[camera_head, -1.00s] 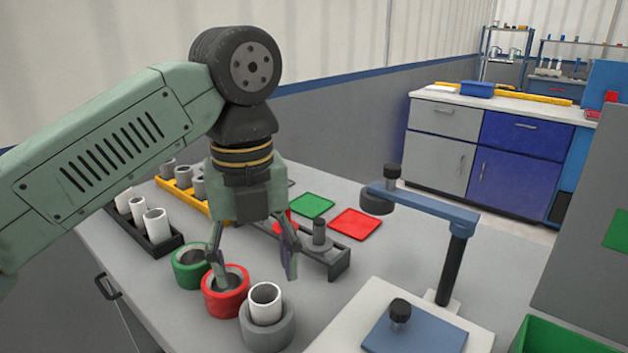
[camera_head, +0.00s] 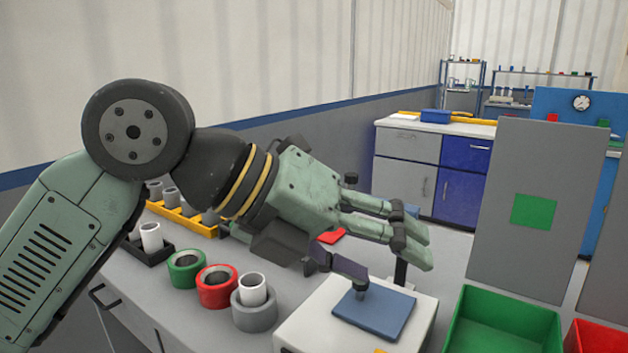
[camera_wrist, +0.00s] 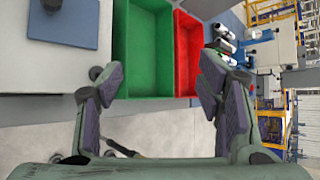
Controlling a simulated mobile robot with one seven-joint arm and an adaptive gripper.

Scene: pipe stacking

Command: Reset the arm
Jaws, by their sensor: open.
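My gripper (camera_head: 385,248) is raised above the table and points to the right in the head view. Its fingers are spread and nothing is between them. In the wrist view my gripper (camera_wrist: 160,88) is open, with the green bin (camera_wrist: 134,60) and the red bin (camera_wrist: 187,50) beyond its fingers. On the table, a green ring (camera_head: 187,268), a red ring (camera_head: 217,287) and a grey ring (camera_head: 254,313) stand in a row to the left of and below the gripper. A white pipe (camera_head: 253,287) stands upright in the grey ring.
A white press-like station with a blue plate (camera_head: 374,312) stands below my gripper. The green bin (camera_head: 500,320) and red bin (camera_head: 592,338) are at lower right, before a grey panel (camera_head: 535,260). A yellow rack (camera_head: 180,220) and black rack (camera_head: 150,253) hold pipes at left.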

